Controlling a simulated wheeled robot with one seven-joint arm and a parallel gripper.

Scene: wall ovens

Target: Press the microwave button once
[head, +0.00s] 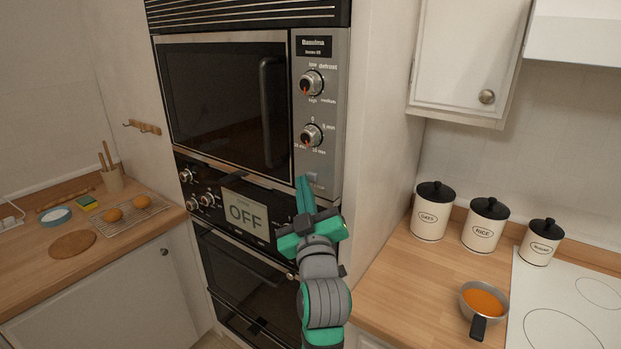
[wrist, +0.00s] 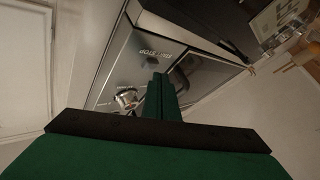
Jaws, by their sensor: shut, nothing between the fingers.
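The microwave (head: 225,100) is built into the wall unit, with its silver control panel (head: 325,110) on the right side. A small square button (head: 313,177) sits low on that panel, under two round knobs. My gripper (head: 302,181) is shut and empty, its green fingers pointing up at the lower edge of the panel, just left of the button. I cannot tell whether the fingertips touch the panel.
A black oven (head: 250,285) with an OFF display (head: 246,213) is below the microwave, behind my gripper. The right counter holds several canisters (head: 484,224) and a pan (head: 484,302) of orange food. The left counter holds a rack (head: 128,219) with round buns.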

